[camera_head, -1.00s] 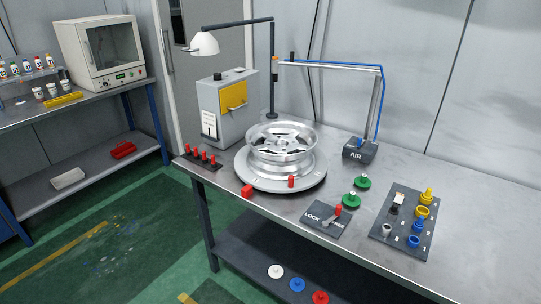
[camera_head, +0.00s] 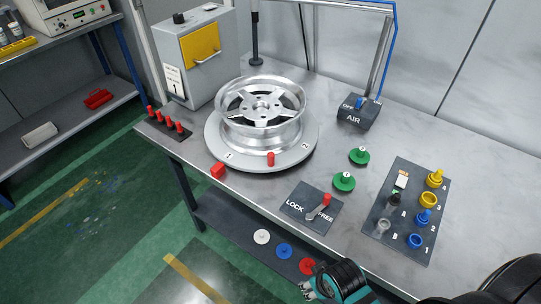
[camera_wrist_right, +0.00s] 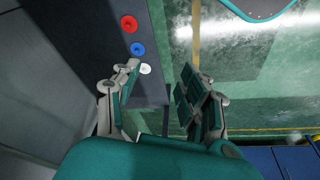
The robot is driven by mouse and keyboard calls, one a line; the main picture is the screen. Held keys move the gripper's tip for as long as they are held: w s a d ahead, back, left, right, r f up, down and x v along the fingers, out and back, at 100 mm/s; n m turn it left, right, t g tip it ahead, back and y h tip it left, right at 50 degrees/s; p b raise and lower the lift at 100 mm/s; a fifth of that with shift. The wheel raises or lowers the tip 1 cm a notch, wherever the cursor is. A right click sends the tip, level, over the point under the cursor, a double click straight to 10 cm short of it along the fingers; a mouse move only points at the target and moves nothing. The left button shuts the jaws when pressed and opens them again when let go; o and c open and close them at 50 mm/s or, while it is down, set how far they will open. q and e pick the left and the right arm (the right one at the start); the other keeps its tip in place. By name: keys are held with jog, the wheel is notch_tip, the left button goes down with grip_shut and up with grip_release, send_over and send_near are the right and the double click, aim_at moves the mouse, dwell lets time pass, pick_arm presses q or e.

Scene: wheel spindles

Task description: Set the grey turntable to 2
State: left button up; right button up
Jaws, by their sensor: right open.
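The grey turntable (camera_head: 213,140) lies on the bench with a silver wheel (camera_head: 262,112) on top. Its rim carries a 1 at the front left and a 2 at the right. A red upright peg (camera_head: 270,159) stands on the rim between them. A red block (camera_head: 218,170) sits at the bench's front edge, beside the 1. The LOCK/FREE plate (camera_head: 300,197) has a red-knobbed lever (camera_head: 326,200) on the FREE side. My right gripper (camera_head: 312,281) is low, in front of the bench; it shows open and empty in the right wrist view (camera_wrist_right: 158,84). My left gripper is out of view.
Two green knobbed pieces (camera_head: 344,181) lie right of the turntable. A dark board (camera_head: 400,235) holds yellow, blue and other fittings. The AIR box (camera_head: 357,115) and grey cabinet (camera_head: 195,60) stand behind. Red pegs (camera_head: 166,119) line the left. Discs (camera_head: 284,251) lie on the lower shelf.

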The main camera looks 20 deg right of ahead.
jog(key=w+a+r+n+y, duration=0.1)
jog(key=w+a+r+n, duration=0.25)
jog(key=r, duration=0.65)
jog(key=w+a+r+n+y, duration=0.2)
jog(key=w+a+n, duration=0.3)
jog(key=w+n, duration=0.15)
jog(key=n+g+h, duration=0.3)
jog(key=n, duration=1.6)
send_near(271, 155)
notch_tip(271, 155, down, 11)
jog(key=p, duration=0.3)
jog(key=shift+w+a+r, duration=0.1)
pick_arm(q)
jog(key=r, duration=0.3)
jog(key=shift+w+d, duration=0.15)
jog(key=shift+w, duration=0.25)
pick_arm(e)
jog(key=shift+c, duration=0.3)
